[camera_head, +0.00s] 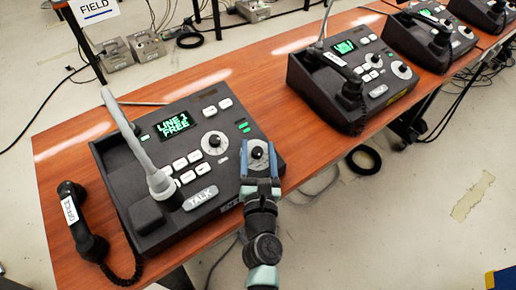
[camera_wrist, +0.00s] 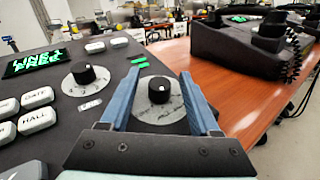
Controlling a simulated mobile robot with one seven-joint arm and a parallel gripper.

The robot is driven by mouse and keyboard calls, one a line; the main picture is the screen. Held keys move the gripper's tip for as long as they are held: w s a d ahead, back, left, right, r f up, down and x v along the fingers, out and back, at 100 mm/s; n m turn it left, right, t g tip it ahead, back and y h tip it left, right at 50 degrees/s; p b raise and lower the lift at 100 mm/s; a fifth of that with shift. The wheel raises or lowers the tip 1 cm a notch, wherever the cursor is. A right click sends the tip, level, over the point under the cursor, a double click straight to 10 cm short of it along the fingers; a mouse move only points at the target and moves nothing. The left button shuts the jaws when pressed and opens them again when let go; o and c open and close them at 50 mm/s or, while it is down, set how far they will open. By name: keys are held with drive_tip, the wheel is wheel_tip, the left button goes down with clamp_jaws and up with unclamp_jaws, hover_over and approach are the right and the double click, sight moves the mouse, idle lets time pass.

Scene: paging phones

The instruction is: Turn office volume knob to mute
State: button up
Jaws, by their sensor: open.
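The nearest paging phone (camera_head: 225,130) is a dark console with a green screen reading "LINE 1 FREE". A handset (camera_head: 80,225) labelled "OFFICE" lies at its left on the table. Two black knobs on pale round dials show on its face. The lower-right knob (camera_wrist: 159,90) sits between the two blue fingers of my gripper (camera_wrist: 160,95); a gap shows on both sides. The other knob (camera_wrist: 83,73) is further left, clear of the fingers, and also shows in the head view (camera_head: 214,141). In the head view my gripper (camera_head: 260,165) is over the console's right front corner. The dial markings are too small to read.
More paging consoles (camera_head: 345,85) stand to the right along the wooden table (camera_head: 255,70). A gooseneck microphone (camera_head: 140,145) rises over the near console's left part. Cables and grey boxes (camera_head: 148,47) lie on the floor. Bare table lies between the consoles.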

drive_tip(key=shift+w, duration=0.1)
drive_tip(key=shift+c, duration=0.3)
clamp_jaws()
